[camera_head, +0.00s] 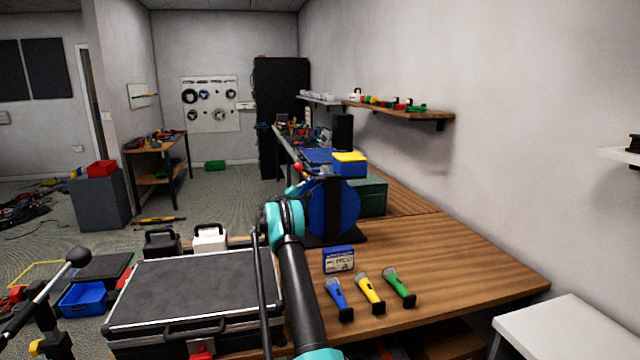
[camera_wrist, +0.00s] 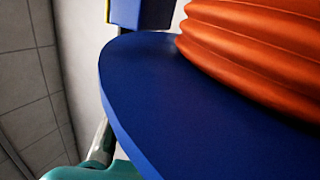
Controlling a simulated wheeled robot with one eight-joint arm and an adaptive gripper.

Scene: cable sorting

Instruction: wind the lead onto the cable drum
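The cable drum (camera_head: 334,210) is a large blue disc standing upright in a dark frame on the wooden bench, just beyond my arm. In the wrist view the drum's blue flange (camera_wrist: 140,90) fills the middle, very close. Orange lead (camera_wrist: 255,50) lies in side-by-side turns against that flange at the upper right. The lead's free end cannot be made out. My gripper (camera_head: 296,189) is at the drum's left edge in the head view, mostly hidden behind my teal wrist. Its fingers cannot be made out in either view, nor whether it touches or holds anything.
A yellow-topped blue box (camera_head: 349,164) and a green case (camera_head: 373,195) are by the drum. A black case (camera_head: 200,290) lies left.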

